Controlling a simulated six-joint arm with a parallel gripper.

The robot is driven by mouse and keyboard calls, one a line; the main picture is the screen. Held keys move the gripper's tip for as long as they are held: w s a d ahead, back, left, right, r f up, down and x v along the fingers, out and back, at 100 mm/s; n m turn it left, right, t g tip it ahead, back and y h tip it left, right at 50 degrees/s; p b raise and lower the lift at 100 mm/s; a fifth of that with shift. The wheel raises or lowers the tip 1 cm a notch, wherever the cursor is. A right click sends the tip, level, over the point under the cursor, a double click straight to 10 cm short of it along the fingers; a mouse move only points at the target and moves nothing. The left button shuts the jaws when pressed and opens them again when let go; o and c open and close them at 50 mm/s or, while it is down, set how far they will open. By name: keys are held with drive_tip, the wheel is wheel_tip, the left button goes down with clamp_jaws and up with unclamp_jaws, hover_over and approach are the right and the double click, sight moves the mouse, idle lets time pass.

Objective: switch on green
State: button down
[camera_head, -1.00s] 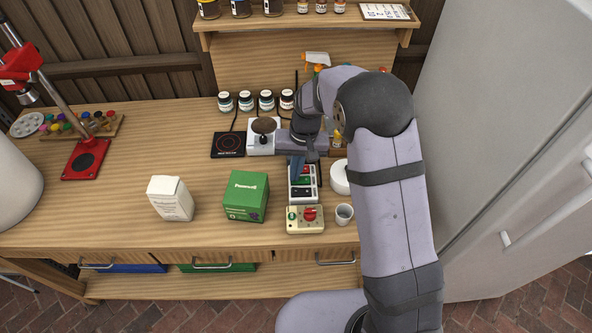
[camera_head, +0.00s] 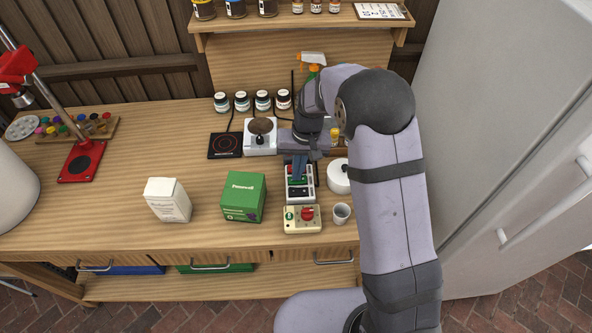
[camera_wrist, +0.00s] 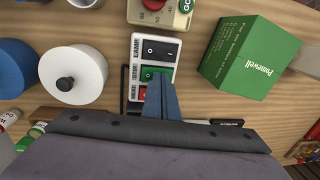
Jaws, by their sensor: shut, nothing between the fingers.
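A white switch panel (camera_head: 308,195) stands on the bench, with rocker switches marked LAMP, STIR and HEAT in the wrist view. The green switch (camera_wrist: 149,73) is the middle one, marked STIR; my fingertips partly cover it. It also shows in the head view (camera_head: 297,182). The black switch (camera_wrist: 158,49) is on one side of it and the red switch (camera_wrist: 142,94), partly hidden, on the other. My gripper (camera_wrist: 162,82) is shut and empty, its fingertips pointing down at the green switch. I cannot tell whether they touch it, or its on/off position.
A beige control box (camera_head: 288,226) with red and green knobs sits in front of the panel. A green box (camera_head: 243,198) stands to the left. A white lidded pot (camera_head: 338,178) and a small cup (camera_head: 341,214) stand close on the right.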

sight(291, 179)
drive_tip(key=shift+r+p, duration=0.65)
drive_tip(key=shift+r, duration=0.1)
wheel_tip(291, 179, up, 12)
drive_tip(key=a+b, duration=0.1)
drive_tip(key=shift+a+r, duration=0.2)
drive_tip(key=shift+a, duration=0.15)
